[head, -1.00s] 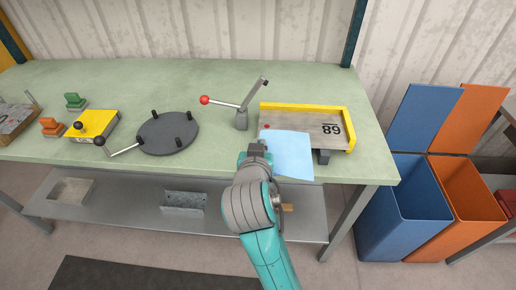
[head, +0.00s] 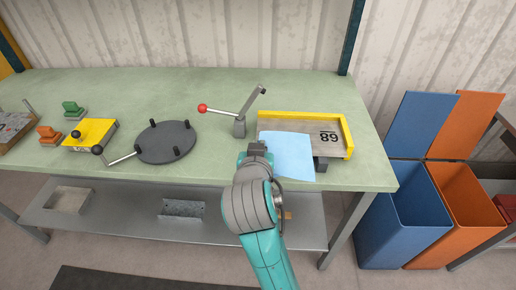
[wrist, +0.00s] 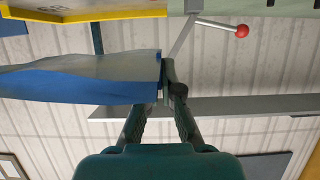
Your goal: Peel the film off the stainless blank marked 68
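The stainless blank marked 68 (head: 300,126) lies in a yellow-edged holder (head: 346,136) at the right of the green bench; its number reads upside down. A light blue film (head: 288,156) hangs off the blank's front edge and covers its front left part. My gripper (head: 257,148) is at the film's left edge, in front of the blank. In the wrist view, the fingers (wrist: 170,85) close together on the edge of the film (wrist: 85,82), which stretches away as a bent sheet. Whether the film still touches the blank is hidden.
A red-knobbed lever (head: 240,122) stands just left of the blank. A dark round plate with pegs (head: 165,142) and a yellow block (head: 90,134) are farther left. Blue (head: 405,220) and orange (head: 462,213) bins with raised lids stand right of the bench.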

